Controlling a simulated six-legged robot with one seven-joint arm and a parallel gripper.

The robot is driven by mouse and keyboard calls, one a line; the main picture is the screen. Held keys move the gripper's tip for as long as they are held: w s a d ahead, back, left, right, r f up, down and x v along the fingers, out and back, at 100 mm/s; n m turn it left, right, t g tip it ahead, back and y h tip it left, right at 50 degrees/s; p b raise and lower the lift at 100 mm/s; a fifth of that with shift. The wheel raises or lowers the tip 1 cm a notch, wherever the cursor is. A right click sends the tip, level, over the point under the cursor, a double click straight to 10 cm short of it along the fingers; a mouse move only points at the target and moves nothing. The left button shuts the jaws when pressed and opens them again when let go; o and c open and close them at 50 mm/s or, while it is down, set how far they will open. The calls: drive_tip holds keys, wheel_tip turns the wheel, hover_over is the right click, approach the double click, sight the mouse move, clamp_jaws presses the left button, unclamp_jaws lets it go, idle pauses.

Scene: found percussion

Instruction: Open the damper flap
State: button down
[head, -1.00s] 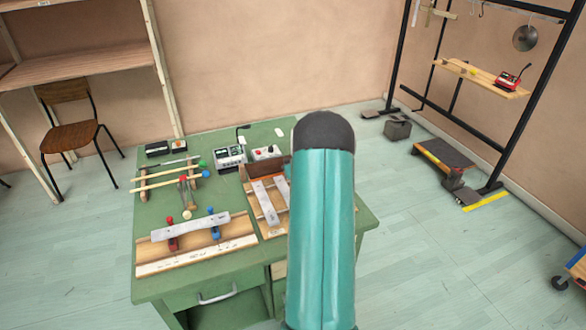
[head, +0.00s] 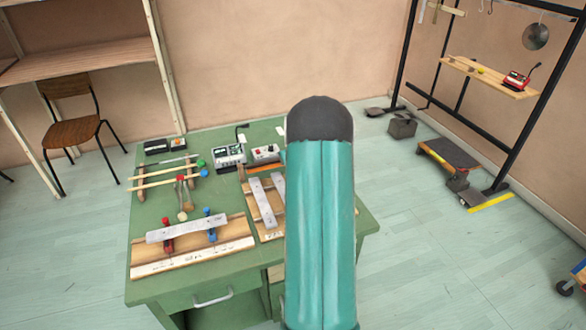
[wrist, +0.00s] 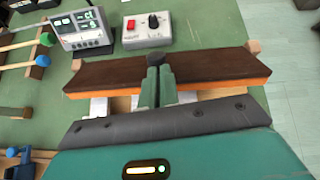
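The damper flap (wrist: 215,78) is a long dark-brown board with an orange edge, lying across the metal bars in the wrist view. In the head view part of it (head: 264,168) shows left of my arm, which hides the rest. A small dark knob (wrist: 155,60) is at its middle. My gripper (wrist: 154,82) has its two green fingers close together over the flap's middle, closed around the knob's stem as far as I can see. The pale bars (wrist: 100,106) show partly below the flap. The head view does not show my fingers.
A display box (wrist: 80,32) and a control box with a red switch (wrist: 147,30) stand just behind the flap. Mallets (head: 165,176) and another bar instrument (head: 190,245) lie to the left on the green table (head: 160,300).

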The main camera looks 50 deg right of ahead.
drive_tip(key=shift+w+d+r, duration=0.4)
drive_tip(key=shift+w+r, duration=0.1)
drive_tip(key=w, duration=0.1)
drive_tip(key=w+d+r, duration=0.1)
drive_tip(key=shift+w+d+r, duration=0.15)
drive_tip(key=shift+w+r, duration=0.15)
drive_tip(key=shift+w, duration=0.05)
drive_tip(key=shift+w+d+r, duration=0.15)
drive_tip(key=shift+w+d, duration=0.25)
drive_tip(key=shift+w, duration=0.25)
drive_tip(key=shift+w+d+r, duration=0.15)
drive_tip(key=shift+w+d, duration=0.2)
drive_tip(key=shift+w, duration=0.25)
drive_tip(key=shift+f, duration=0.15)
